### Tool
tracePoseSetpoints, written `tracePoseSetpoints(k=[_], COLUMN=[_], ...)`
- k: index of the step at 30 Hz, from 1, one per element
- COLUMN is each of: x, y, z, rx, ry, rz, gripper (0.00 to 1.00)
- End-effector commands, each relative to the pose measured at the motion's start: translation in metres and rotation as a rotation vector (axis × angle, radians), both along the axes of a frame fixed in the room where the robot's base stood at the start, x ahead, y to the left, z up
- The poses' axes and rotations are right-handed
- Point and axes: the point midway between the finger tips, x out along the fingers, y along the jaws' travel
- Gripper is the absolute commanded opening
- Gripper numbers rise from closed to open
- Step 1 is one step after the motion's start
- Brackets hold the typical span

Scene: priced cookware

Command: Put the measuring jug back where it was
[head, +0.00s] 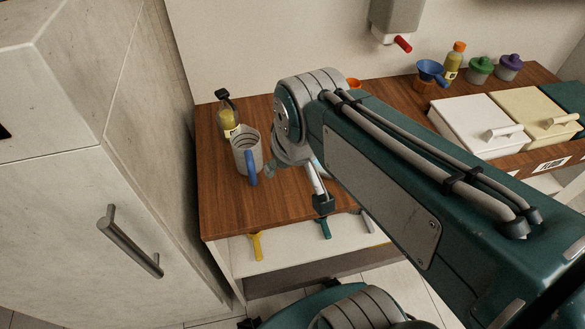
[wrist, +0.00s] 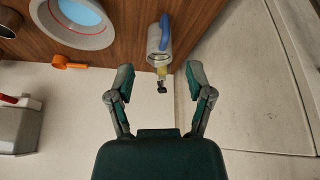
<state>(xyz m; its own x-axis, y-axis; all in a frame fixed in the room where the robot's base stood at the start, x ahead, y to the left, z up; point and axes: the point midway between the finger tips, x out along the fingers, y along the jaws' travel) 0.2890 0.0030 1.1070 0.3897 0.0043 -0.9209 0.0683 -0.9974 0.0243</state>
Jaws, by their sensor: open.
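The measuring jug (head: 241,158) is a pale cylinder with dark marks and a blue handle. It stands upright on the wooden counter (head: 226,205), towards its left side, with the handle facing the front. In the wrist view the jug (wrist: 155,42) shows above the fingertips, with clear space between. My gripper (wrist: 160,78) is open with nothing held between its fingers. In the head view my arm hides most of the gripper, to the right of the jug.
A yellow bottle with a black top (head: 228,122) stands just behind the jug. A tall pale cabinet (head: 150,170) borders the counter on the left. Lidded boxes (head: 470,115) are at the right. A large white ring-shaped vessel (wrist: 52,30) with a blue inside lies beside the jug.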

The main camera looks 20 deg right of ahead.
Motion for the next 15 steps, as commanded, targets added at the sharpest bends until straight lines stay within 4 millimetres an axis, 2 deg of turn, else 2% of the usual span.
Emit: tracePoseSetpoints(k=[3, 6, 15], x=[-0.022, -0.033, -0.04], y=[-0.001, -0.002, -0.002], z=[0.001, -0.001, -0.002], rx=[0.013, 0.021, 0.027], ry=[-0.053, -0.079, -0.091], rz=[-0.035, -0.056, -0.068], gripper=[0.67, 0.67, 0.67])
